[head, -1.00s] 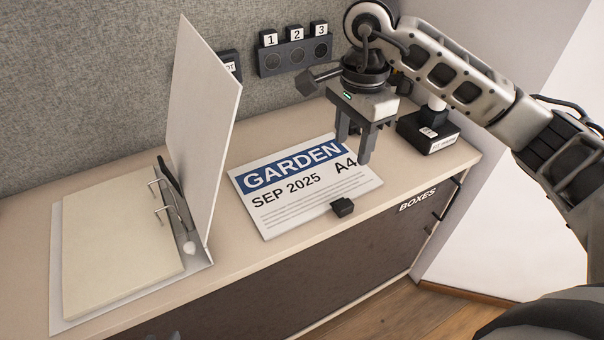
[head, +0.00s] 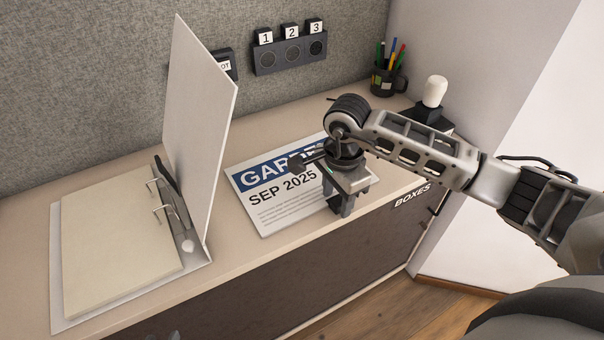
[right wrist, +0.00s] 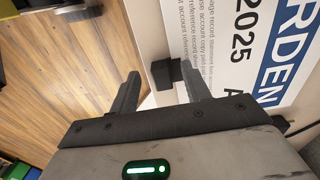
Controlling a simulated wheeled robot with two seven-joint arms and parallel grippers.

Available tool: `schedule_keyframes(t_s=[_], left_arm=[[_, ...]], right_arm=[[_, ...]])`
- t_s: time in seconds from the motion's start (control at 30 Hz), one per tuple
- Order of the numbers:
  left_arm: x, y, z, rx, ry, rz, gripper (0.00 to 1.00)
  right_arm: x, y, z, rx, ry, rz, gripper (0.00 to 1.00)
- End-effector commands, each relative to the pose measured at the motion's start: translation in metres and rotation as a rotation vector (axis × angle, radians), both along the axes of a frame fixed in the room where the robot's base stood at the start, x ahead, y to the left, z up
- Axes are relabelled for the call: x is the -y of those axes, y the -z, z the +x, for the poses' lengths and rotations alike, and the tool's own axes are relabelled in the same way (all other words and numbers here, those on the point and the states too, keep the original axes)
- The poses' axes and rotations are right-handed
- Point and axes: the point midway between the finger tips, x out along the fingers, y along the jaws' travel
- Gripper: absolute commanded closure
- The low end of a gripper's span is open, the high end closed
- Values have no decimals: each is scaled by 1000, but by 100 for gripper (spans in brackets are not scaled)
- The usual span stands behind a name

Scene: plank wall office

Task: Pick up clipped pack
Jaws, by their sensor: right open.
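The clipped pack (head: 267,212) is a white paper pack with a blue GARDEN band and "SEP 2025". It lies flat on the cabinet top near the front edge, its right part hidden in the head view by my right gripper (head: 344,208). The right wrist view shows the pack (right wrist: 222,60) and its black clip (right wrist: 166,73) at the pack's edge. My right gripper (right wrist: 160,84) is open there, with the clip between and just beyond its fingertips. I cannot tell if the fingers touch it.
An open binder (head: 120,235) with an upright cover stands left of the pack. A numbered switch panel (head: 290,55) is on the back wall. A pen cup (head: 387,80) and a stand with a white knob (head: 434,92) are at the back right. The cabinet's front edge is close.

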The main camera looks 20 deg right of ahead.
Motion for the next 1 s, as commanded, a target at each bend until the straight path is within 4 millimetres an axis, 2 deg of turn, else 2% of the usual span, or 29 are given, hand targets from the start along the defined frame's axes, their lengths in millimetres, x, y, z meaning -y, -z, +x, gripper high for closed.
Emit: schedule_keyframes(t_s=[0.1,0.33,0.5,0.83,1.0], left_arm=[[0,3,-1,-5,0,3,71],[0,2,0,-3,1,3,71],[0,1,1,0,1,2,71],[0,-2,2,6,2,0,71],[0,-1,2,7,3,1,71]], right_arm=[[0,9,0,1,-1,0,53],[0,10,0,2,-1,0,53],[0,10,0,2,-1,0,100],[0,6,1,6,-1,1,100],[0,-18,2,10,-2,1,100]])
